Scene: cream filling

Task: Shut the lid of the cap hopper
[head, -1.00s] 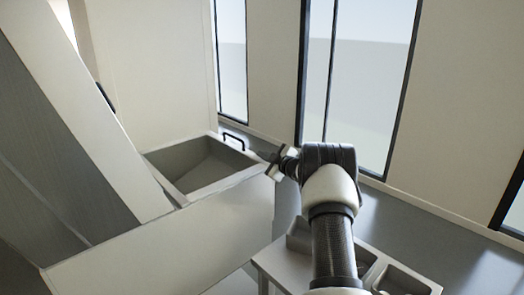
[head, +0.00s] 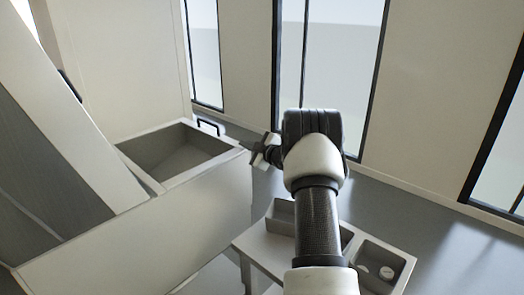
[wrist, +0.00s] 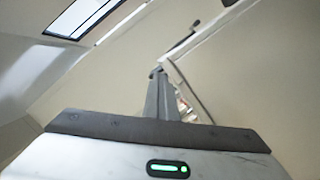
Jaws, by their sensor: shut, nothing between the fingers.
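The cap hopper (head: 215,205) is a pale box at the left of the head view. Its grey inner basin is open to view. A large tilted panel (head: 62,140), which looks like its raised lid, rises over the left part. A dark handle-like piece (head: 69,86) shows at the panel's far edge. My gripper (head: 262,150) is just right of the hopper's right corner, near rim height; I cannot tell whether it touches. In the wrist view my fingers (wrist: 159,76) are together and hold nothing, in front of pale surfaces.
A black handle (head: 208,126) stands at the hopper's far right side. A low table (head: 262,250) with compartments stands at front right, partly behind my arm; its right compartment holds small white pieces (head: 386,272). Walls and tall windows close off the back. Grey floor is free at right.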

